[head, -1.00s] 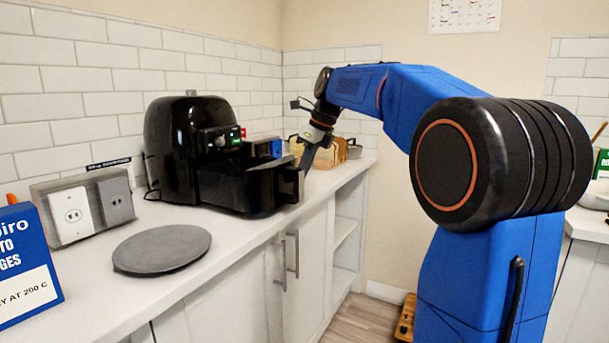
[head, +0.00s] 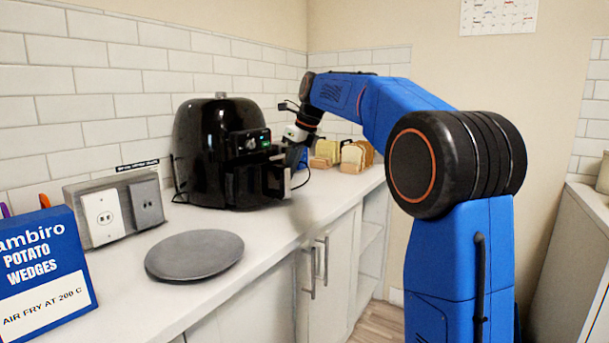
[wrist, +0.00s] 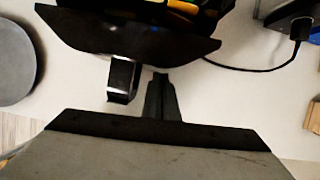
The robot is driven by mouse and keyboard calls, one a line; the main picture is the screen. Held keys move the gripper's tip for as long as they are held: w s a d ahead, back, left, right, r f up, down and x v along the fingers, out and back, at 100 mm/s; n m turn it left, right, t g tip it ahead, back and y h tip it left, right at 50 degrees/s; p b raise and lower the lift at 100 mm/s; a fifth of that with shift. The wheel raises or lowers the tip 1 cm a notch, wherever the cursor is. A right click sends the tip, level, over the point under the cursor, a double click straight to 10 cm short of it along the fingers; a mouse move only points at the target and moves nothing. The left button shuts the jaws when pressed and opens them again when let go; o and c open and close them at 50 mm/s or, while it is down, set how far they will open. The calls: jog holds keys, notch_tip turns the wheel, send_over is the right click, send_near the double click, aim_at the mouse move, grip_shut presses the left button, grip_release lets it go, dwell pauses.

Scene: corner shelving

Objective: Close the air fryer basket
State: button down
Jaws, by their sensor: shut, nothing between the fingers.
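The black air fryer (head: 207,150) stands on the counter against the tiled wall. My gripper (head: 293,158) is at the basket's front. In the wrist view my gripper (wrist: 161,78) is shut and empty, beside the handle, with its tips close to the basket front. I cannot tell whether they touch it.
A round grey plate (head: 195,255) lies on the counter in front of the fryer. A grey socket box (head: 118,208) and a blue potato wedges box (head: 40,275) stand at the left. Bread slices in a holder (head: 352,157) stand behind my gripper. A dark cable (wrist: 255,68) lies on the counter.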

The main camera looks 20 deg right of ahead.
jog(key=w+a, duration=0.1)
jog(key=w, duration=0.1)
jog(key=w+a, duration=0.3)
jog(key=shift+w, duration=0.3)
jog(key=shift+a, duration=0.1)
jog(key=s+d+r, duration=0.5)
jog(key=s+r, duration=0.1)
jog(key=r, duration=0.3)
jog(key=s+a+f+n, duration=0.1)
jog(key=s+f+n, duration=0.2)
jog(key=s+n, duration=0.65)
jog(key=s+f+n+h, duration=0.1)
jog(key=s+f+n, duration=0.8)
jog(key=s+f, duration=0.6)
jog(key=s+f+n+t+h, duration=0.1)
jog(key=s+f+n, duration=0.8)
jog(key=s+f, duration=0.7)
jog(key=s, duration=0.6)
jog(key=shift+f+h, duration=0.3)
jog(key=shift+h, duration=0.1)
